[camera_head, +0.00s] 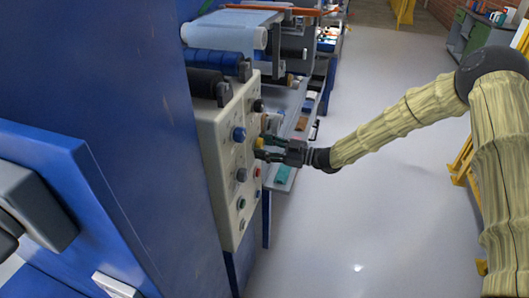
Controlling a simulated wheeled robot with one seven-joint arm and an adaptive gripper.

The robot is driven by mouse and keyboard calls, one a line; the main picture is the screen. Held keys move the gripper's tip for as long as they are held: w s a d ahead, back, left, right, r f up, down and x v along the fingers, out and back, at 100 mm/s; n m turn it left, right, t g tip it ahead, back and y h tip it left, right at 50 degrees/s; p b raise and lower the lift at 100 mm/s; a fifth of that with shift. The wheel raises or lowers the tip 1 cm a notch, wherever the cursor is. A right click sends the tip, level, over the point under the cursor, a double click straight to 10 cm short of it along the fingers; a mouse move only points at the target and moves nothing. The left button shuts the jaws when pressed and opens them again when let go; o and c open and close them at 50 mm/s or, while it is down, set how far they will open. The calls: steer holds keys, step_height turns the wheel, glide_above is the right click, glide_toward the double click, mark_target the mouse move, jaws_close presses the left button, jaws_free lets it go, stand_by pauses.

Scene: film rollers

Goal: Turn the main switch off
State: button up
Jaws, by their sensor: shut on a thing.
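The control panel (217,165) is a cream box on the side of the blue machine, with several round knobs and buttons. My gripper (264,149) is at the right part of the panel's face, shut on a small part there, which I take to be the main switch. The fingers hide most of that part, so its turn position cannot be told. A yellow piece (259,143) shows right at the fingertips. A blue knob (239,134) is to the left of the gripper, and a grey knob (241,174) and a red button (257,172) are below it.
The blue machine body (120,120) fills the left side. Rollers (215,61) and a shelf (283,176) with loose items lie behind the panel. The grey floor (370,220) to the right is open. A yellow rail (463,160) and a green workbench (468,35) stand at the right.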

steer(key=n+b, duration=0.6)
steer(key=b, duration=0.1)
steer(key=shift+w+f, duration=0.15)
steer(key=n+b, duration=0.3)
steer(key=shift+b, duration=0.35)
steer(key=shift+r+n+b, duration=0.25)
steer(key=shift+n+b, duration=0.7)
steer(key=shift+n, duration=0.15)
steer(key=shift+r+n, duration=0.1)
steer(key=shift+n, duration=0.2)
steer(key=o, duration=1)
steer(key=shift+d, duration=0.1)
steer(key=v, duration=1.2)
